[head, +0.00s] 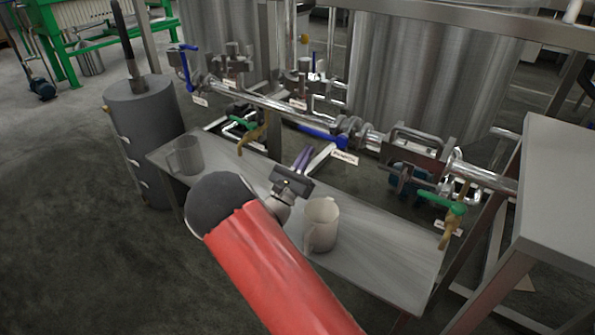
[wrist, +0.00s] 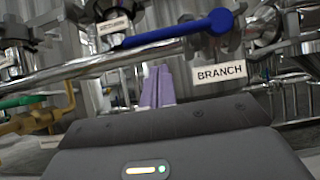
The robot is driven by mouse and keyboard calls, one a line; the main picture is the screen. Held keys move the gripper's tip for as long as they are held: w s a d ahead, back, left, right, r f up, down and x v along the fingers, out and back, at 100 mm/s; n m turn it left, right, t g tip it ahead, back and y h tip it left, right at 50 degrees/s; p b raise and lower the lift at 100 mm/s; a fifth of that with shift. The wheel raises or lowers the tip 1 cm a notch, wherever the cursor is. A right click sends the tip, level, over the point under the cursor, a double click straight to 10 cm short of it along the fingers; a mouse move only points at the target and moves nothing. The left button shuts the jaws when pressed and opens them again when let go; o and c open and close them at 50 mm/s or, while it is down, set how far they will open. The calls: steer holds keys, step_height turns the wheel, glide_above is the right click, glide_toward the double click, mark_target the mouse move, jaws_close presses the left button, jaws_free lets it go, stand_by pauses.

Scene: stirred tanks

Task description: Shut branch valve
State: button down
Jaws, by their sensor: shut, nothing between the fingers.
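The branch valve's blue lever (head: 322,137) lies roughly along the steel pipe, above the bench. In the wrist view the lever (wrist: 170,34) runs left from its round hub at the upper right. A white label (wrist: 231,72) reading BRANCH hangs below the hub; it also shows in the head view (head: 345,157). My gripper (head: 303,158) is shut and empty, its purple fingers pointing at the pipe just in front of the lever. In the wrist view the fingertips (wrist: 157,72) show below the lever, apart from it in the picture.
A grey mug (head: 186,156) and a pale jug (head: 321,224) stand on the metal bench (head: 385,262), the jug close to my arm. Green-handled taps (head: 440,202) and another blue lever (head: 186,66) sit along the pipework. Steel tanks (head: 425,80) stand behind.

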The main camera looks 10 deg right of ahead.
steer(key=shift+w+d+r, duration=0.15)
steer(key=shift+r, duration=1.2)
steer(key=shift+w+r+m+g+h, duration=0.1)
steer(key=shift+r+m+g+h, duration=0.2)
steer(key=shift+m, duration=0.25)
steer(key=shift+w+r+m+g+h, duration=0.15)
steer(key=shift+m+g+h, duration=0.2)
steer(key=shift+m, duration=0.2)
steer(key=s+d+r+m+g+b, duration=0.2)
steer(key=r+m+g, duration=0.3)
steer(key=m, duration=0.6)
steer(key=s+d+r+m+g+y+b, duration=0.1)
steer(key=r+m+g+b, duration=0.3)
steer(key=m+g, duration=0.4)
steer(key=shift+s+d+r+m, duration=0.45)
steer(key=shift+r+m, duration=0.45)
steer(key=shift+m, duration=1)
steer(key=shift+s+a+y, duration=0.1)
steer(key=shift+s+y, duration=0.05)
steer(key=shift+y, duration=0.1)
